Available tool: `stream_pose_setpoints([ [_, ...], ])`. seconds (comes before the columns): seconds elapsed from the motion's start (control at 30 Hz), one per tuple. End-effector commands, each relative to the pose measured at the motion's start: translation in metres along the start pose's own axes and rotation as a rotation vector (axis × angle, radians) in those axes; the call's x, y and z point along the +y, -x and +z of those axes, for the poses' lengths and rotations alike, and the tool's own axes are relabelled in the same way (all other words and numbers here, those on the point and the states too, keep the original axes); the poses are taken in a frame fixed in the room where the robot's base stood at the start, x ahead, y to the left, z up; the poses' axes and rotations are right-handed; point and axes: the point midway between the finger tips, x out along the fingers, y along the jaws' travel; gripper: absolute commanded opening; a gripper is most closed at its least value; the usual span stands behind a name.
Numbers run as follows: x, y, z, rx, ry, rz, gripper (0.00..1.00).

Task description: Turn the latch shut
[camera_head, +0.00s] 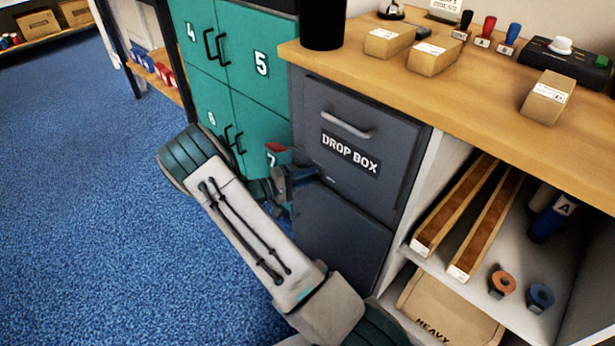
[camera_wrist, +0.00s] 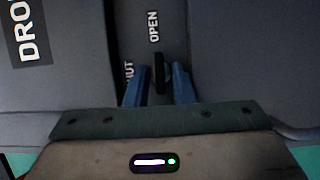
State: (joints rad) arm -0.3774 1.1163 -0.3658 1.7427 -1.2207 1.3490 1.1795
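The drop box (camera_head: 352,120) is a dark grey front with a bar handle and a "DROP BOX" label, under the counter. Its latch (camera_wrist: 158,72) is a small black lever in the wrist view, standing in line with the "OPEN" mark (camera_wrist: 153,26). The "SHUT" mark (camera_wrist: 128,76) is to the lower left, partly hidden by a finger. My gripper (camera_wrist: 160,84) has its blue fingers apart, one on each side of the latch, with narrow gaps visible. In the head view my gripper (camera_head: 300,176) is at the drop box's left edge, and the latch cannot be made out.
Green numbered lockers (camera_head: 262,65) stand left of the drop box. The wooden counter (camera_head: 480,88) above carries small cartons, stamps and a black device. An open shelf (camera_head: 480,288) to the right holds long trays and tape rolls. Blue carpet (camera_head: 100,200) on the left is clear.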

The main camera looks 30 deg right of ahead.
Motion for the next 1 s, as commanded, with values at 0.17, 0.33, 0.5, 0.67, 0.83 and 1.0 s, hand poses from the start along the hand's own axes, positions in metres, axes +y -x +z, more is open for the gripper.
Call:
stream_pose_setpoints([
  [0.17, 0.0002, 0.0002, 0.0000, 0.000, 0.000, 0.001, 0.00],
  [0.33, 0.0000, 0.0005, 0.0000, 0.000, 0.017, 0.009, 0.00],
  [0.5, -0.0007, 0.0011, 0.0001, 0.000, 0.077, 0.034, 0.00],
  [0.67, -0.0016, 0.0010, 0.0004, 0.000, 0.180, 0.077, 0.00],
  [0.83, -0.0020, 0.0009, 0.0008, 0.000, 0.322, 0.136, 0.00],
  [1.0, -0.0026, 0.0009, 0.0012, 0.000, 0.473, 0.199, 0.00],
])
